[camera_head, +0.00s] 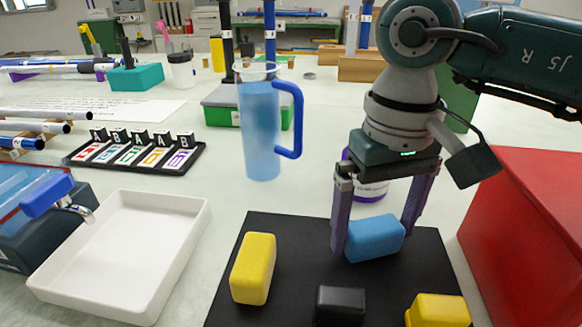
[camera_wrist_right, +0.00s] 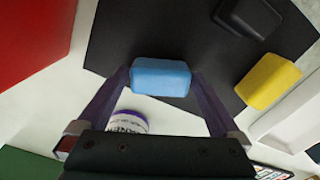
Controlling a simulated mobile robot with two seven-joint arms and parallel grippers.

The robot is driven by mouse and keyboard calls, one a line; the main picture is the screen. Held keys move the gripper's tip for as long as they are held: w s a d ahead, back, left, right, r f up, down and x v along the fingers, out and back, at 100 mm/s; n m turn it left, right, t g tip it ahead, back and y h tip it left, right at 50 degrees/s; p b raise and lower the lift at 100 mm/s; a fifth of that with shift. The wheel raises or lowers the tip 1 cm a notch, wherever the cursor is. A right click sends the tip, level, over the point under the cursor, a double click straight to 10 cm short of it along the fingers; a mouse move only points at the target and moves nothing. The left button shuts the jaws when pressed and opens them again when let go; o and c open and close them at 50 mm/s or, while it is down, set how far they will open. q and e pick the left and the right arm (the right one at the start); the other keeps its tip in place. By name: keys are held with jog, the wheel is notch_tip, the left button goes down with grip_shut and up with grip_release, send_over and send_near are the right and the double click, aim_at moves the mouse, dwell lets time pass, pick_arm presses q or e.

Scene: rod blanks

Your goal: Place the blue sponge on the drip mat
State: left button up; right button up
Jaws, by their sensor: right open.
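The blue sponge (camera_head: 375,238) is at the far right part of the black drip mat (camera_head: 290,238) and appears to rest on it. It also shows in the right wrist view (camera_wrist_right: 161,77). My right gripper (camera_head: 374,243) points down with its purple fingers apart, one on either side of the sponge. In the right wrist view, the fingertips (camera_wrist_right: 161,84) are close to the sponge's two ends; whether they touch it is hard to tell. My left gripper is not in view.
On the mat are a yellow block (camera_head: 253,268), a black block (camera_head: 341,305) and another yellow block (camera_head: 438,311). A red box (camera_head: 530,230) stands right, a white tray (camera_head: 120,255) left. A blue jug (camera_head: 262,130) and a purple-lidded tub (camera_head: 370,190) stand behind the mat.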

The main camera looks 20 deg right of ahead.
aim_at(375, 226)
notch_tip(375, 226, up, 12)
jog(key=shift+p, duration=0.4)
